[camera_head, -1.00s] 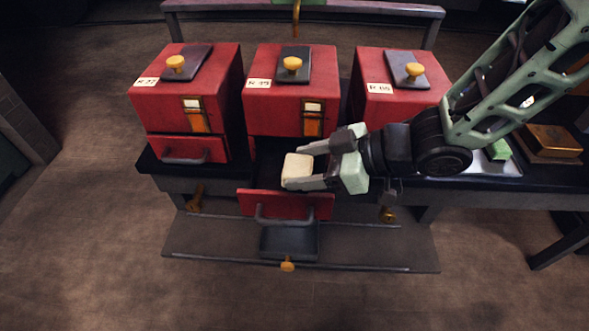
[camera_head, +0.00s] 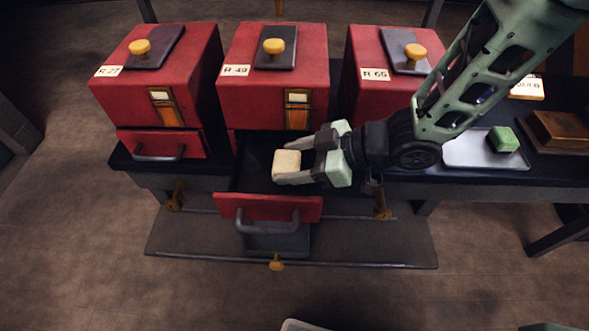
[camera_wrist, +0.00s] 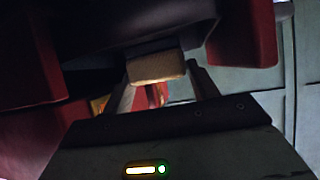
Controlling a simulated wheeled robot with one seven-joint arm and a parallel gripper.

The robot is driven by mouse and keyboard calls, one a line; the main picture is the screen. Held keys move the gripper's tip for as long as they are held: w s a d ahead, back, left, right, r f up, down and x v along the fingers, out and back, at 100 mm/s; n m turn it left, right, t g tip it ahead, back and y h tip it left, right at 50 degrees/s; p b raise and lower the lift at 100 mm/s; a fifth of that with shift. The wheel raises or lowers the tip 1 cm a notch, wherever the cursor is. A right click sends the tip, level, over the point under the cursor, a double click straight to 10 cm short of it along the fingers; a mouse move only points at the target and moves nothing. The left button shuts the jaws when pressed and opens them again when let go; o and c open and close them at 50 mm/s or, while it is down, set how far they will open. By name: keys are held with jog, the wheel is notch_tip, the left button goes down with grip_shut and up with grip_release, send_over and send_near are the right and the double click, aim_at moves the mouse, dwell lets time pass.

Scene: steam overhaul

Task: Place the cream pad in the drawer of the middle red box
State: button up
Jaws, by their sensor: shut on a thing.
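The cream pad (camera_head: 287,165) is held between the fingertips of my gripper (camera_head: 291,167), which is shut on it. In the head view the pad appears over the open drawer (camera_head: 270,207) of the middle red box (camera_head: 273,97). The drawer is pulled out toward the camera, with a dark inside and a grey handle. In the wrist view the pad (camera_wrist: 156,67) sits at the fingertips, with red drawer parts around it. I cannot tell whether the pad touches the drawer floor.
The left red box (camera_head: 158,90) has its drawer front slightly out. The right red box (camera_head: 380,78) is partly behind my arm. A tray (camera_head: 468,150) holding a green block (camera_head: 503,139) and a wooden box (camera_head: 557,132) are at right. A lower shelf (camera_head: 180,240) lies below.

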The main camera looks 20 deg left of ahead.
jog(key=shift+f, duration=1.45)
jog(key=shift+f+b, duration=0.1)
jog(key=shift+b, duration=0.2)
jog(key=shift+f, duration=0.15)
jog(key=o, duration=0.8)
jog(key=shift+r, duration=0.35)
jog(key=p+v, duration=0.1)
jog(key=v, duration=1.1)
jog(key=shift+f+p, duration=0.15)
jog(key=shift+p, duration=0.25)
